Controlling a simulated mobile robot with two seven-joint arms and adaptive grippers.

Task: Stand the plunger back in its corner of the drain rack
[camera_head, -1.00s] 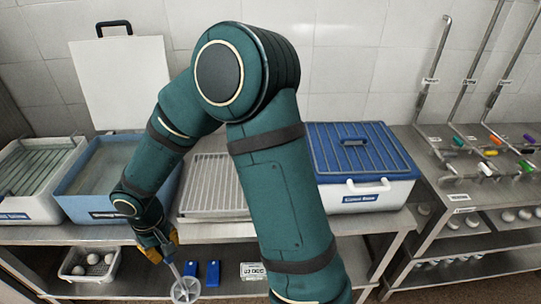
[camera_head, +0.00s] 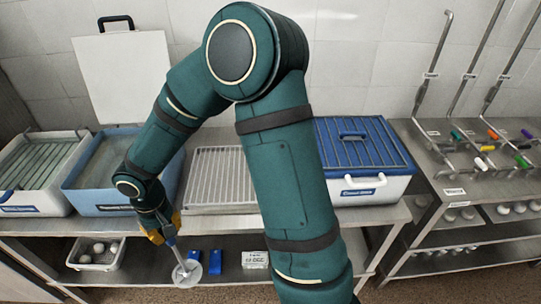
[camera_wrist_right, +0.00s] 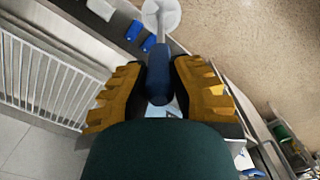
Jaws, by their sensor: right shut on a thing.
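My right gripper (camera_head: 166,228) is shut on the plunger's blue handle (camera_wrist_right: 160,80). The grey shaft hangs down, slightly tilted, to a pale round disc (camera_head: 187,272), which also shows at the top of the right wrist view (camera_wrist_right: 162,15). The plunger is held in front of the table's front edge, over the lower shelf area. The drain rack (camera_head: 220,178), a pale slatted grid, lies on the table beyond and right of the gripper; my arm hides its right side. It fills the left of the wrist view (camera_wrist_right: 40,75). My left gripper is not in view.
A blue tub (camera_head: 100,198) stands left of the rack, a blue-lidded white box (camera_head: 372,190) to its right. A white basket with balls (camera_head: 88,266) and blue items (camera_head: 215,262) are on the lower shelf. Bent metal pipes (camera_head: 435,75) stand far right.

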